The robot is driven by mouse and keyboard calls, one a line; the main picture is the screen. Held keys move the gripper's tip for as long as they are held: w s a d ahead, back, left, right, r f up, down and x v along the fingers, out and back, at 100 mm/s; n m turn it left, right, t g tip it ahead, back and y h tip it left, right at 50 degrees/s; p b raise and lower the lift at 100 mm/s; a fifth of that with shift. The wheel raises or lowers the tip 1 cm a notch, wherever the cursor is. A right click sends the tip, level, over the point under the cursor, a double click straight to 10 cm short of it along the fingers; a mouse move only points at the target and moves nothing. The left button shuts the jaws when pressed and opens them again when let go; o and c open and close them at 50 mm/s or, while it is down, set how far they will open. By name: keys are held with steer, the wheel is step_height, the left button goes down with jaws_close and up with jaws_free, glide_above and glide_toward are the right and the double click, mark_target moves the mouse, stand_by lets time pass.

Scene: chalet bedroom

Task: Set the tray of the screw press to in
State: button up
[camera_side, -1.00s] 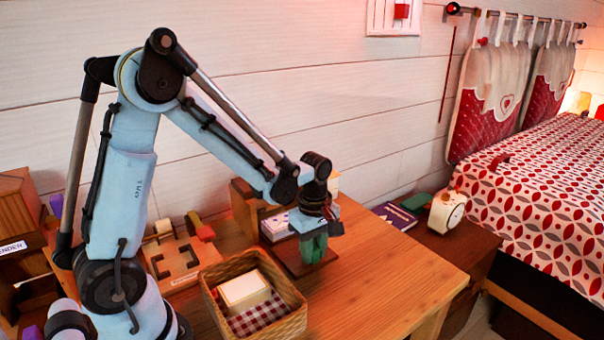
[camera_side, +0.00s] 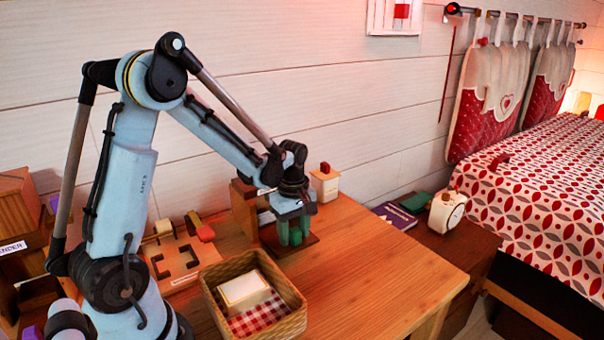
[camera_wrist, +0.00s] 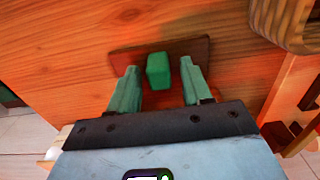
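The screw press (camera_side: 243,207) is a brown wooden frame on the table near the wall, partly hidden behind my arm. Its tray (camera_side: 313,239) is a dark brown plate low at the press; how far it sits under the frame is hidden. In the wrist view the tray (camera_wrist: 193,50) carries a green block-shaped handle (camera_wrist: 158,70). My gripper (camera_wrist: 160,85) has green fingers standing apart on both sides of the handle, with a visible gap on each side. In the side view my gripper (camera_side: 294,234) is low over the tray.
A wicker basket (camera_side: 290,322) with a cream block and checked cloth stands in front of the press. A wooden slotted board (camera_side: 180,262) lies left. A white box with a red top (camera_side: 325,182) stands behind. The table's right part is clear.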

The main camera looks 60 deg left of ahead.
step_height(320, 180, up, 12)
stand_by(0.8)
steer(key=shift+d+r, duration=0.1)
steer(key=shift+d, duration=0.05)
